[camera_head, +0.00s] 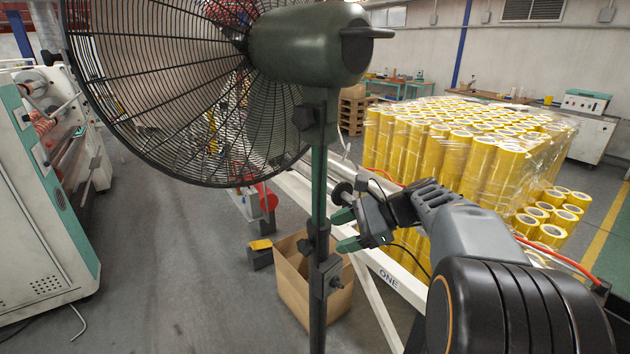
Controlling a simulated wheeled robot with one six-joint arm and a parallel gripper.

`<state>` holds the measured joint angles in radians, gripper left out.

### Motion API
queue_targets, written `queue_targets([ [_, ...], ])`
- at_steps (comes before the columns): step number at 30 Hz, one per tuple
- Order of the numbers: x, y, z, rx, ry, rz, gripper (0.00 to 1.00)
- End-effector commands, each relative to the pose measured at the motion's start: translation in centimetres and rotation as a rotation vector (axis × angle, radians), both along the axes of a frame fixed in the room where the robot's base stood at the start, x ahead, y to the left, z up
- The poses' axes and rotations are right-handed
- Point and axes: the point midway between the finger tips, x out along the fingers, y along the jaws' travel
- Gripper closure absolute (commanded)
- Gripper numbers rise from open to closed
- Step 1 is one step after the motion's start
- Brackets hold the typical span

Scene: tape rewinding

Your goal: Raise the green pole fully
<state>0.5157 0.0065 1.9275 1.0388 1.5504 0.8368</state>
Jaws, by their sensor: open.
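A slim green pole (319,185) stands upright in the middle of the view. It carries a dark green fan motor housing (305,48) with a large black wire fan cage (175,85). The pole's lower end enters a dark clamp fitting (318,243) on a thicker dark lower post (318,300). My gripper (344,230) is open, with green fingertips just right of the pole, above the clamp. I see no object between the fingers. I cannot tell if a fingertip touches the pole.
An open cardboard box (297,275) stands behind the lower post. A white machine frame (385,275) runs beneath my arm. Wrapped yellow tape rolls (450,150) fill the right. A white-green machine (40,210) stands left. Grey floor (180,270) is clear between.

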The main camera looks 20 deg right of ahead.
Motion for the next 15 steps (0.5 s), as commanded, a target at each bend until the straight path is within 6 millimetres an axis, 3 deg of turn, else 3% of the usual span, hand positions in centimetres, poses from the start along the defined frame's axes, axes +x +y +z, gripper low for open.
queue_targets([
  [3,2.5,-4.2,3.2,0.268,0.065,-0.128,0.37],
  [9,3.8,-8.7,6.4,0.528,0.102,-0.199,0.37],
  [12,4.2,-9.0,7.0,0.576,0.106,-0.203,0.37],
  [15,4.8,-8.0,7.2,0.588,0.107,-0.203,0.37],
])
